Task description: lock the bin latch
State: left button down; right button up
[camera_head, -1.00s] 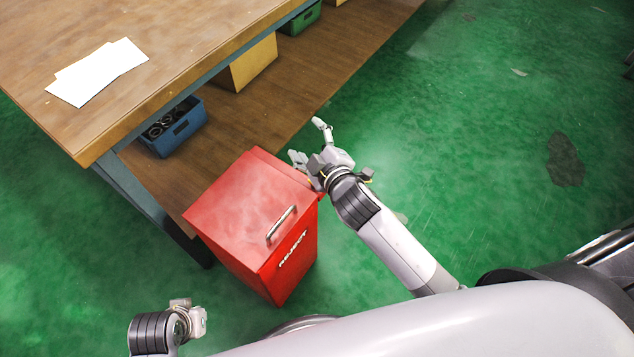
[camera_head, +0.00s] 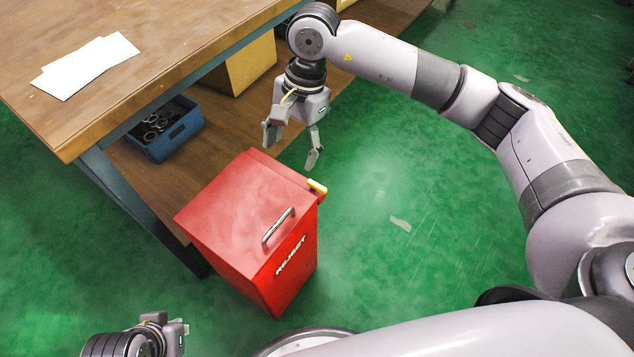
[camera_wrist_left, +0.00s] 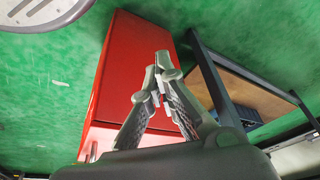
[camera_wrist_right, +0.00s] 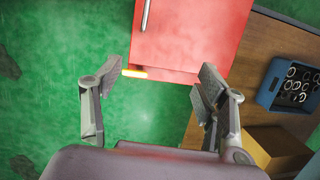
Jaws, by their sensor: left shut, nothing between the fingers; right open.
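The red bin (camera_head: 240,215) stands on the green floor with its lid down. It has a grey handle (camera_head: 278,226) and the word REJECT on its front. A yellow latch (camera_head: 317,186) sticks out at the bin's right rear edge; it also shows in the right wrist view (camera_wrist_right: 135,73). My right gripper (camera_head: 291,150) is open and empty, above and behind the bin's rear edge, near the latch. In the right wrist view the latch lies beyond the left finger. My left gripper (camera_wrist_left: 162,78) is shut and empty, low beside the bin (camera_wrist_left: 135,60).
A wooden workbench (camera_head: 150,50) with white papers (camera_head: 85,66) stands at the left. On its lower shelf are a blue crate (camera_head: 168,135) of dark rings and a cardboard box (camera_head: 240,68).

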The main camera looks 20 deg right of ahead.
jog(key=w+d+h, duration=0.2)
jog(key=d, duration=0.3)
jog(key=b, duration=0.2)
send_near(317, 184)
jog(key=shift+t+h, duration=0.3)
jog(key=f, duration=0.4)
jog(key=f+b, duration=0.1)
jog(key=f, duration=0.2)
jog(key=shift+s+a+f, duration=0.15)
jog(key=shift+s+a, duration=0.15)
pick_arm(q)
jog(key=w+d+r+t+h, duration=0.1)
jog(key=w+d+t, duration=0.1)
jog(key=w+t, duration=0.2)
jog(key=shift+w+d+r, duration=0.2)
jog(key=shift+w, duration=1.6)
pick_arm(e)
jog(key=shift+f, duration=0.6)
jog(key=shift+c, duration=0.2)
jog(key=c, duration=1.1)
